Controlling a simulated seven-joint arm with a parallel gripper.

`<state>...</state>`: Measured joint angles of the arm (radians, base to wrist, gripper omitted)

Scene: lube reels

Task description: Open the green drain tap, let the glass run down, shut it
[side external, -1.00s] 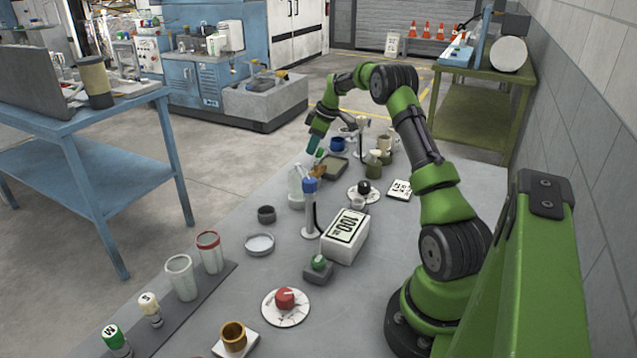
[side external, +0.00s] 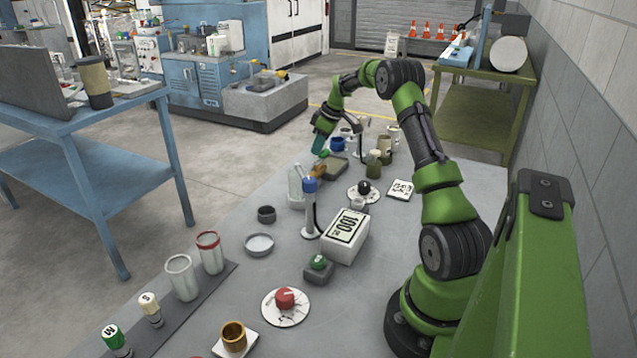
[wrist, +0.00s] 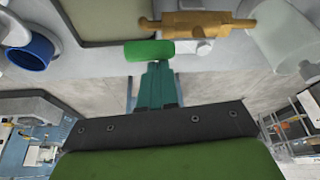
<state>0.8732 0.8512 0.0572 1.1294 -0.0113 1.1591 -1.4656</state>
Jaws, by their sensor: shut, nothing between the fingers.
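In the side external view my gripper (side external: 319,146) points down at the small green handle (side external: 324,154). The clear glass (side external: 296,186) stands to the left, with the tap at its side; it also shows in the wrist view (wrist: 285,40). Its liquid level cannot be told.
A shallow dark tray (side external: 335,169) lies beside the tap. A blue cup (side external: 338,144) and several small vessels stand behind. A dark ring (side external: 266,214) and a dish (side external: 259,244) lie in front.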

